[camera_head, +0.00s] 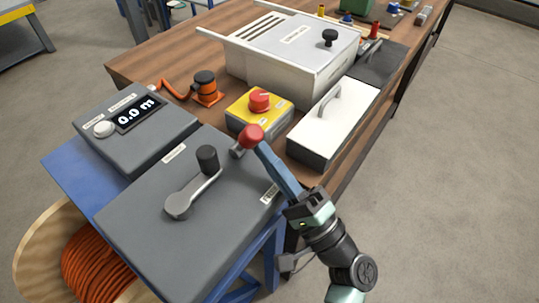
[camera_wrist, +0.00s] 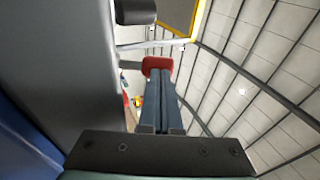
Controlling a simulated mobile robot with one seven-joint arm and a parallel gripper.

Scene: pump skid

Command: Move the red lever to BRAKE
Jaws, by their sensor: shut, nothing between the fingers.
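The red lever's knob (camera_head: 251,136) shows at the far right edge of a grey box (camera_head: 140,225), with a short grey stem beside it. In the wrist view the red knob (camera_wrist: 157,63) sits right at the ends of my fingers. My gripper (camera_head: 262,150) is shut and empty, its blue fingers together. Their tips are against or just beside the knob; I cannot tell if they touch. A small white label (camera_head: 271,192) lies on the box's right edge, too small to read, so I cannot tell which position is BRAKE.
A crank with a black handle (camera_head: 206,158) stands on the grey box. A display box (camera_head: 135,125) reads 0.0 m. A yellow box with a red button (camera_head: 260,98) and a white lidded box with a handle (camera_head: 335,118) stand close behind. An orange cable reel (camera_head: 90,270) is at lower left.

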